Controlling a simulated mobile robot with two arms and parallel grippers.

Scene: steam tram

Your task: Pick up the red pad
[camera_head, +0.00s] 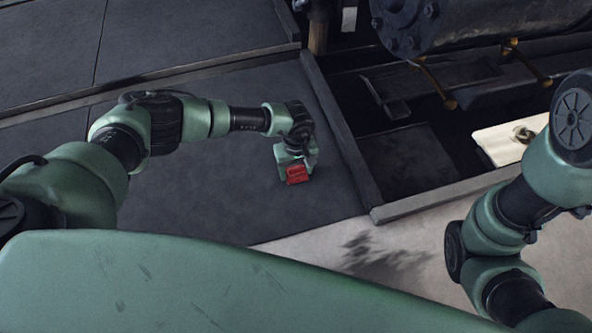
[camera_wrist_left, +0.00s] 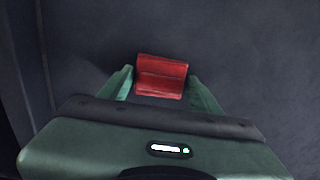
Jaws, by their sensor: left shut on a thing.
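The red pad (camera_head: 297,175) is a small red block at the end of my left arm in the head view. It also shows in the left wrist view (camera_wrist_left: 161,76), between the two green fingers. My left gripper (camera_head: 294,166) is shut on the pad, with one finger at each side of it in the left wrist view (camera_wrist_left: 161,84). Dark grey floor lies behind the pad; I cannot tell whether the pad touches it. My right arm comes in at the right of the head view, and its gripper is not in view.
A raised edge (camera_head: 340,135) runs along the right of the dark floor panel (camera_head: 230,190). Beyond it are a dark recess, a large dark cylinder (camera_head: 470,20) and a pale plate (camera_head: 505,138). The dark floor around the left gripper is clear.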

